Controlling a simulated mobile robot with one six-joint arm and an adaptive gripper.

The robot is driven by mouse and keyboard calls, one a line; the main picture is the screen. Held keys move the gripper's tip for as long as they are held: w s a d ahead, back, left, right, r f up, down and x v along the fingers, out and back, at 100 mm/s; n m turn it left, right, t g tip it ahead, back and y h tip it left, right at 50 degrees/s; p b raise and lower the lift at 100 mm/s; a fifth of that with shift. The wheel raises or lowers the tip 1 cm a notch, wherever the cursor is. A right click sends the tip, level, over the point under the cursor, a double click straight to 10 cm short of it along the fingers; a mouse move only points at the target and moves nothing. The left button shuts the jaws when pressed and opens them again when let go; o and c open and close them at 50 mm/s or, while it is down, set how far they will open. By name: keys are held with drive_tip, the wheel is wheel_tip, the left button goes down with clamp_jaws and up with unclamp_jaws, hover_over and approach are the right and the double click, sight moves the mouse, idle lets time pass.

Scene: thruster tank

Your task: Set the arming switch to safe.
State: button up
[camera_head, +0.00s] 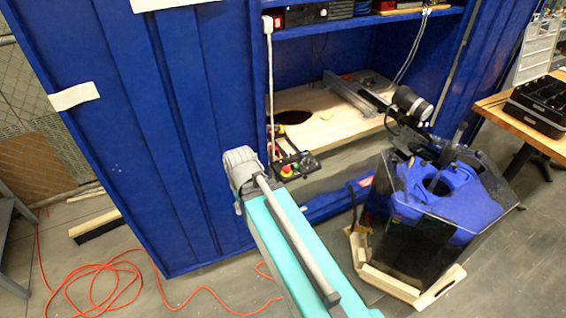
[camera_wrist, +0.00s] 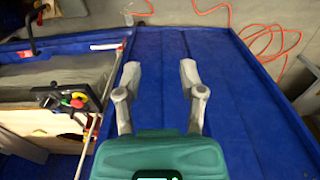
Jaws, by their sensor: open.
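A small black control box (camera_head: 298,163) with a red and yellow button and other small coloured parts sits low at the left front of the blue cabinet's opening. It also shows at the left of the wrist view (camera_wrist: 66,99), its red knob facing the camera. I cannot tell which part is the arming switch or how it is set. My gripper (camera_wrist: 160,68) is open and empty, its grey fingers spread over the blue panel, with the box off to its left and apart. In the head view my teal arm reaches up toward the cabinet; the fingers cannot be made out there.
The blue cabinet (camera_head: 120,110) has a pale wooden board (camera_head: 325,115) inside. A dark clear-sided tank (camera_head: 435,240) with blue inside stands at right on a wooden base. An orange cord (camera_head: 90,285) lies on the floor. A wooden table (camera_head: 495,110) with a black tray stands far right.

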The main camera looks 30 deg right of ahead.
drive_tip(key=shift+d, duration=0.2)
drive_tip(key=shift+w, duration=0.1)
drive_tip(key=m+t+y, duration=0.1)
drive_tip(key=m+y, duration=0.1)
drive_tip(key=m, duration=0.4)
hover_over(281, 162)
drive_tip(key=s+d, duration=0.1)
drive_tip(key=d, duration=0.1)
drive_tip(key=shift+d, duration=0.2)
drive_tip(key=f+b, duration=0.4)
drive_tip(key=w+a+f+b, duration=0.1)
drive_tip(key=f+b, duration=0.4)
drive_tip(key=a+f+b, duration=0.1)
drive_tip(key=f+b, duration=0.3)
drive_tip(key=shift+w+a+f+b, duration=0.2)
drive_tip(key=shift+w+b, duration=0.05)
drive_tip(key=shift+b, duration=0.1)
